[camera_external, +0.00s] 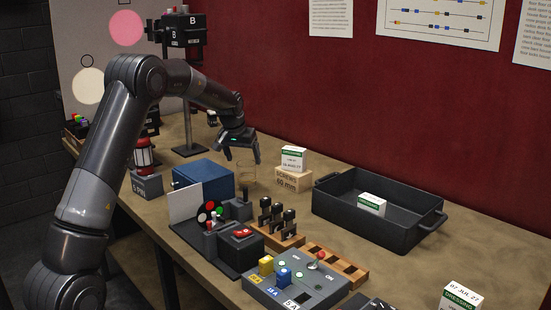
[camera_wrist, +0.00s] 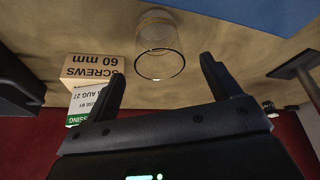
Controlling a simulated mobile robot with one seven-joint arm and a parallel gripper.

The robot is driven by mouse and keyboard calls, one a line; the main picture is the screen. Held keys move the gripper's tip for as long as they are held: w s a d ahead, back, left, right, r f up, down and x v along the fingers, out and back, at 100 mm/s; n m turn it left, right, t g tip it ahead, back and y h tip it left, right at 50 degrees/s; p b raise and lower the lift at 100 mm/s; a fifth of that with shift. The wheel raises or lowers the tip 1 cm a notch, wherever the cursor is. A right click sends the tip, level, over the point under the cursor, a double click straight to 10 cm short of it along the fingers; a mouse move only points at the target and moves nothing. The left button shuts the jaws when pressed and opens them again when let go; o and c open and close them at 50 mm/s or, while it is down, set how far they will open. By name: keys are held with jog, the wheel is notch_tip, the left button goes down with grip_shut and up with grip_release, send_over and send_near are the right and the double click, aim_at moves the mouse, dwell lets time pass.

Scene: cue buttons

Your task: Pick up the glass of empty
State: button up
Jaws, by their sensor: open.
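A clear empty glass (camera_external: 246,174) stands upright on the wooden table, between the blue box and the screws box. My gripper (camera_external: 241,154) is above the glass in the external view, with its fingers spread and nothing between them. In the wrist view the round rim of the glass (camera_wrist: 159,62) lies ahead of the open fingers of my gripper (camera_wrist: 160,85), apart from them.
The screws box (camera_external: 290,180) with a dressing carton (camera_external: 293,158) on top stands right of the glass. A blue box (camera_external: 204,180) is on its left. A dark tray (camera_external: 410,233) holds another carton (camera_external: 372,204). Button panels (camera_external: 295,285) stand in front.

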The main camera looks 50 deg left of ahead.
aim_at(247, 169)
jog(key=x, duration=0.6)
jog(key=shift+f, duration=0.2)
jog(key=c, duration=1.1)
jog(key=shift+c, duration=0.2)
jog(key=shift+r, duration=0.1)
